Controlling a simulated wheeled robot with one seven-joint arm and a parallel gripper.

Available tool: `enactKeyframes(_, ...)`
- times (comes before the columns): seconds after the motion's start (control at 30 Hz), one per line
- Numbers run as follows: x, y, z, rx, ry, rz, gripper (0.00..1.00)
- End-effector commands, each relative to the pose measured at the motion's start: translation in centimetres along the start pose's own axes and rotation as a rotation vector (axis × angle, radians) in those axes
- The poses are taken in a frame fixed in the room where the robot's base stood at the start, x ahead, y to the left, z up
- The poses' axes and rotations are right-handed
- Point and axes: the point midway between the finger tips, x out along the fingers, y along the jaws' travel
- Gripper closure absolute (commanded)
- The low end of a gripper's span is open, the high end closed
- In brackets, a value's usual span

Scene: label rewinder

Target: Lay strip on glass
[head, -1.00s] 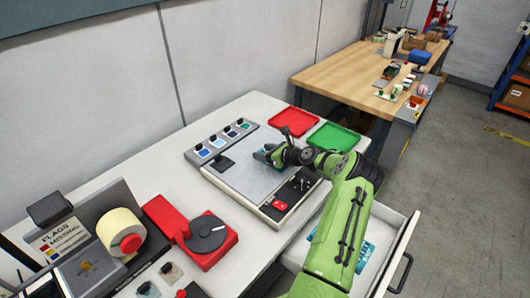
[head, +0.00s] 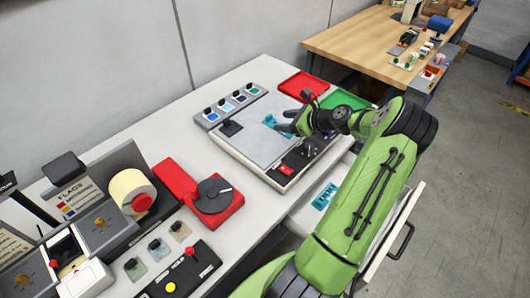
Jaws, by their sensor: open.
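A teal strip (head: 271,121) lies on the grey glass panel (head: 252,146) of the inspection unit, toward its far right part. My gripper (head: 284,126) is open, close to the right of the strip and low over the glass. I cannot tell whether its fingers touch the strip, and the gripper hides part of that area. Another teal piece with dark markings (head: 325,196) lies in the open drawer (head: 308,212) at the table's right side, partly beside my arm.
A row of colored samples (head: 231,101) lines the panel's back left edge. A red tray (head: 303,84) and a green tray (head: 347,100) stand behind it. A red rewinder with a dark disc (head: 214,196) and a label roll (head: 132,190) stand at left. White tabletop (head: 205,140) is clear between.

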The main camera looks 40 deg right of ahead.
Motion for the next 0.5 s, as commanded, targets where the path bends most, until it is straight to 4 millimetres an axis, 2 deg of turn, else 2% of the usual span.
enactKeyframes(0.03,1.2,2.8,3.1,-0.175,0.059,0.077,0.46)
enactKeyframes(0.1,1.9,7.0,6.3,-0.443,0.148,0.187,0.46)
enactKeyframes(0.17,1.9,10.6,8.8,-0.677,0.211,0.277,0.46)
enactKeyframes(0.23,1.0,14.8,11.4,-0.954,0.27,0.377,0.46)
enactKeyframes(0.37,-2.8,22.3,15.3,-1.453,0.334,0.539,0.46)
enactKeyframes(0.5,-8.9,29.3,17.2,-1.944,0.333,0.67,0.46)
